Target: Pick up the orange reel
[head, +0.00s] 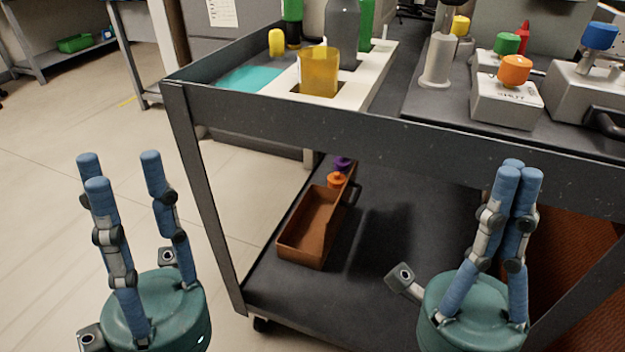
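A small orange item (337,181), which may be the orange reel, sits at the far end of a brown bin (291,252) on the cart's lower shelf. It is partly hidden by the bin wall and too small to make out fully. My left gripper (120,172) is at the lower left, in front of the cart, fingers spread and empty. My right gripper (516,172) is at the lower right, before the cart's front edge. Its fingers are together with nothing seen between them. Both grippers are apart from the orange item and the bin.
A purple item (342,163) lies behind the orange one. The cart's upper shelf edge (400,142) runs above the bin. On top stand an amber cup (319,74), bottles, and a grey box with an orange knob (515,70). The lower shelf (400,225) is clear right of the bin.

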